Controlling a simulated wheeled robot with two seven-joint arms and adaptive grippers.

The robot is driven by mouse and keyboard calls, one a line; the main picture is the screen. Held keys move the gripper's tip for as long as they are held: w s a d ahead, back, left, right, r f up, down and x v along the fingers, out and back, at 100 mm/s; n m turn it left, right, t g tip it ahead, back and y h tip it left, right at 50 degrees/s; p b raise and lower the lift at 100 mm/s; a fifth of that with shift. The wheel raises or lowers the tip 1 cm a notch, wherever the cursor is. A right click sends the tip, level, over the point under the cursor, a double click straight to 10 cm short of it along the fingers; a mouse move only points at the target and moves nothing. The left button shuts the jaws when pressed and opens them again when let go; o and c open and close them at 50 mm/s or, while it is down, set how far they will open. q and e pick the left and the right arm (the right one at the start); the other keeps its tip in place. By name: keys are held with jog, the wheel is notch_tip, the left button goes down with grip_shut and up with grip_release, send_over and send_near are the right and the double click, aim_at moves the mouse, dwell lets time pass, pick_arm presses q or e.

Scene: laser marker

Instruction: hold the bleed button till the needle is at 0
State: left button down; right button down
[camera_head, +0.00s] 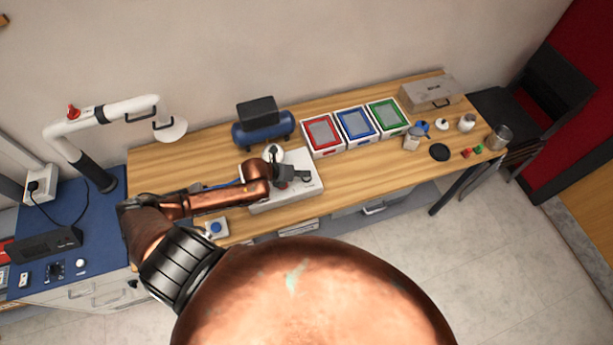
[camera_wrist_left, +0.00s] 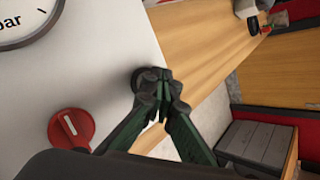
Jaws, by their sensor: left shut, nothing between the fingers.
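The white panel box (camera_head: 305,191) lies on the wooden bench, with a round gauge (camera_head: 273,152) at its back. In the left wrist view the gauge (camera_wrist_left: 18,20) is cut off by the corner; "bar" is readable but its needle is not visible. A red knob with a white mark (camera_wrist_left: 71,128) sits on the white face. My left gripper (camera_head: 302,175) is over the box, shut and empty. In the wrist view its fingertips (camera_wrist_left: 163,86) overlap a dark round piece (camera_wrist_left: 139,78), perhaps the bleed button, near the panel's edge; contact cannot be told. My right gripper is not in view.
A blue compressor (camera_head: 262,130) stands behind the box. Red (camera_head: 323,152), blue (camera_head: 372,138) and green (camera_head: 403,128) trays stand to its right, with jars beyond. A small box with a blue button (camera_head: 217,228) is at the front left.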

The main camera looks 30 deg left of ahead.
pick_arm(q)
jog(key=shift+s+f, duration=0.1)
jog(key=shift+f, duration=0.05)
dwell(0.9)
dwell(1.0)
dwell(1.0)
dwell(0.8)
jog(key=shift+r+p, duration=0.8)
jog(key=shift+r, duration=0.2)
notch_tip(320, 180, up, 5)
jog(key=p, duration=0.4)
